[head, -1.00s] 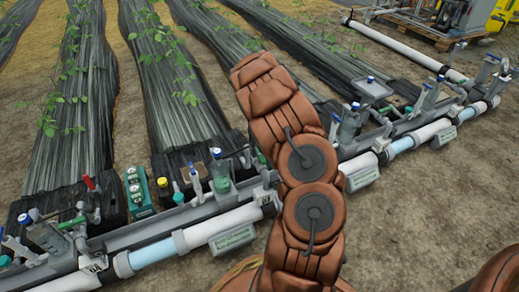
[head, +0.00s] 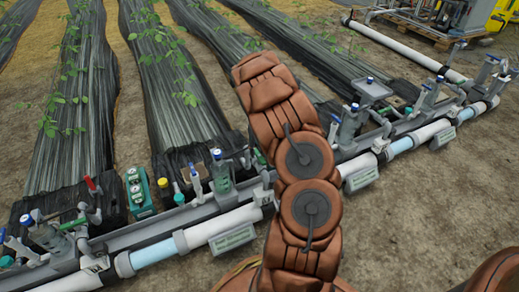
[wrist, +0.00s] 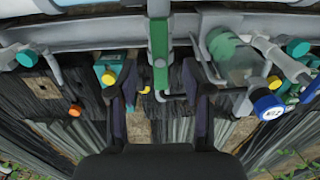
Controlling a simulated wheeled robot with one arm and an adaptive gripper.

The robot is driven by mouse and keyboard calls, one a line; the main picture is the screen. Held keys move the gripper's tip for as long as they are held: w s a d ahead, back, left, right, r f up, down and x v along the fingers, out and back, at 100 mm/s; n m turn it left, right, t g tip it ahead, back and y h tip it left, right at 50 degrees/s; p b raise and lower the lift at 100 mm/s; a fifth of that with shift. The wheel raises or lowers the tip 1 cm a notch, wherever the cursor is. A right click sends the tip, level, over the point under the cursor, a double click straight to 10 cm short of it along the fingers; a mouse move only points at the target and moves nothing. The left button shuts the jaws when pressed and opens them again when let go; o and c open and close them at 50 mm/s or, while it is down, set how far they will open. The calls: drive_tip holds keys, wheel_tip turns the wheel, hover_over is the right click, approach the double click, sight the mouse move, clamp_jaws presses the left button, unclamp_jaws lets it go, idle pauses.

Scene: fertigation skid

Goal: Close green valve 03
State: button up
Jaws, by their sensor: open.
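A green valve handle (wrist: 160,68) hangs in the upper middle of the wrist view, below a grey pipe. My gripper (wrist: 161,100) is open, with one dark finger to the left and one to the right of the handle's lower end. Whether either finger touches it I cannot tell. No number is readable on this handle. In the head view my arm covers the middle of the pipe row and hides my gripper. Another green lever (head: 72,223) shows at the lower left there.
A clear bottle (wrist: 228,52) and a blue-capped part (wrist: 267,105) stand close right of the gripper in the wrist view. A teal box (wrist: 110,70) with a yellow cap is at left. A long white pipe (head: 230,218) crosses the head view; bare soil lies in front.

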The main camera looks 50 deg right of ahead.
sight(259, 156)
drive_tip(key=shift+f, duration=2.3)
clamp_jaws()
drive_tip(key=m, duration=0.5)
drive_tip(key=shift+a, duration=0.1)
drive_tip(key=m, duration=1.4)
